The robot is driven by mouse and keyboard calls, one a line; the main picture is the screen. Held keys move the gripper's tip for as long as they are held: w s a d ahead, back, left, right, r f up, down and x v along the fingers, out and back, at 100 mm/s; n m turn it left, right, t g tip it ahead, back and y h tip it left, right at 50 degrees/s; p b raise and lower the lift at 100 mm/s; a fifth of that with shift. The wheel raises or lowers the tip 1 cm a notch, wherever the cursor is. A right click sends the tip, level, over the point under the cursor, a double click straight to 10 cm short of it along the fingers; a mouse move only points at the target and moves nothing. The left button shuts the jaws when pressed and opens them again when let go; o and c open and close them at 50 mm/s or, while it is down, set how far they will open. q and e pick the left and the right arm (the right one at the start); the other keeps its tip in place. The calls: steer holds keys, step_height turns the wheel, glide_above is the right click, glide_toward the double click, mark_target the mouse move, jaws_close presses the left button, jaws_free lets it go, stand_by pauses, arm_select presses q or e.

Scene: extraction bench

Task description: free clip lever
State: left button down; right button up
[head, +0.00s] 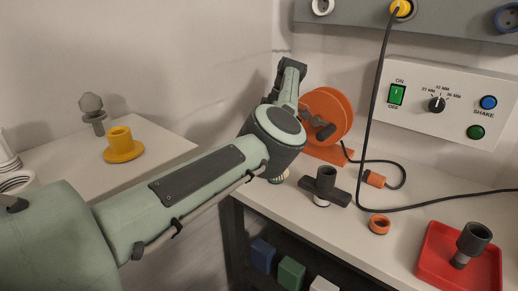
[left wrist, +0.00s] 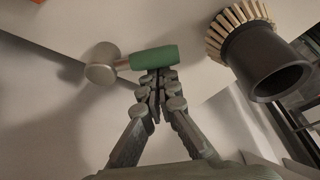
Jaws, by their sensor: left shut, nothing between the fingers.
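I cannot make out a clip lever for certain in either view. My left arm crosses the head view from the left, and its far end is in front of the orange reel (head: 330,110). My left gripper (left wrist: 156,82) is shut and empty in the left wrist view. Its fingertips appear just below the green part (left wrist: 154,58) of a mallet-like tool with a grey head (left wrist: 102,63); I cannot tell if they touch. A dark cylinder with a bristled ring (left wrist: 268,62) is to their right. My right gripper is out of view.
A black upright fitting with a crossbar (head: 326,182) stands on the bench beside an orange ring (head: 379,224). A red tray (head: 435,262) holds a dark stepped piece (head: 472,244). A black cable hangs before the control panel (head: 445,105). A yellow cup (head: 122,146) is at left.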

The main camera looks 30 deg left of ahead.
arm_select(q)
steer(key=shift+w+d+n, duration=0.15)
steer(key=shift+d+n, duration=0.2)
steer(key=shift+n, duration=0.25)
steer(key=shift+w+d, duration=0.2)
steer(key=shift+d, duration=0.15)
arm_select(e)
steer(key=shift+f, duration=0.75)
arm_select(q)
steer(key=shift+d, duration=0.1)
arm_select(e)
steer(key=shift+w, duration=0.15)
arm_select(q)
steer(key=shift+f+p, duration=0.1)
steer(key=shift+p, duration=0.2)
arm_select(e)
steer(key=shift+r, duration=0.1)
